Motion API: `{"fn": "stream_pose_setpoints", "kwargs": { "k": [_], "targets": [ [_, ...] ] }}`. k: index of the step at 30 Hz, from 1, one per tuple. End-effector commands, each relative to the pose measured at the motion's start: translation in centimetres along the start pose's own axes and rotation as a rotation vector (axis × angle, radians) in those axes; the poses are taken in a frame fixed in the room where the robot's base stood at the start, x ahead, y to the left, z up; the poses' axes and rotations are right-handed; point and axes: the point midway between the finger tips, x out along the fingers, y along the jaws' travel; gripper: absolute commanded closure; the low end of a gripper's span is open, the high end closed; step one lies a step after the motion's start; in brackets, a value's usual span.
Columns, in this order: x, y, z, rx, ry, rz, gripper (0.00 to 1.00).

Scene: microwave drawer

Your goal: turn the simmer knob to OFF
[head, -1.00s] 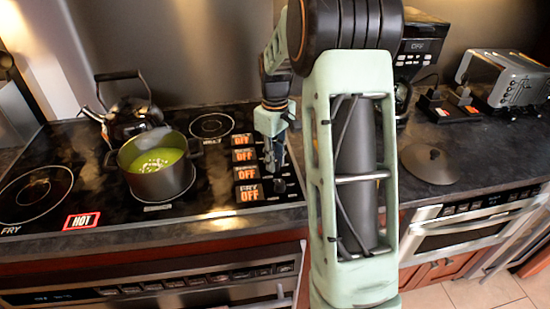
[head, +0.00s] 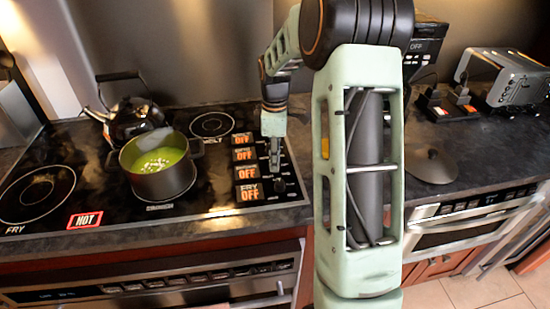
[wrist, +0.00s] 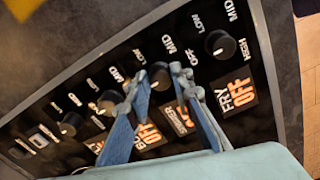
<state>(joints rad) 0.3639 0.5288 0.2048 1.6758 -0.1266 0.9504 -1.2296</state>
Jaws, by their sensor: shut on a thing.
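The simmer knob (wrist: 160,74) is a round black knob on the stove's control strip, between two other knobs in the wrist view. Its display (wrist: 179,119) carries the word SIMMER, with a finger covering part of its orange text. In the head view the third display from the top (head: 252,173) reads OFF in orange. My gripper (wrist: 158,80) has its blue fingers on either side of the simmer knob, shut on it. In the head view my gripper (head: 275,160) reaches down to the control strip, and the knob is hard to make out there.
The fry knob (wrist: 219,44) sits close beside the right finger, and other knobs (wrist: 71,123) line the left. A pot (head: 160,180) of green liquid and a kettle (head: 130,115) stand on the cooktop. A red HOT sign (head: 84,220) glows.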

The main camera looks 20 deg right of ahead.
Motion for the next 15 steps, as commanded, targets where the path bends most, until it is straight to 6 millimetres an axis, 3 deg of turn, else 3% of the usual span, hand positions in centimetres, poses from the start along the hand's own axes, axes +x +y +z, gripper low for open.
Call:
{"fn": "stream_pose_setpoints", "kwargs": {
  "k": [12, 13, 15],
  "targets": [
    [-0.07, 0.07, -0.08, -0.009, 0.001, 0.003, 1.0],
    [-0.07, 0.07, -0.08, -0.009, 0.001, 0.003, 0.78],
    [-0.07, 0.07, -0.07, -0.009, 0.001, 0.003, 0.71]
  ]
}}
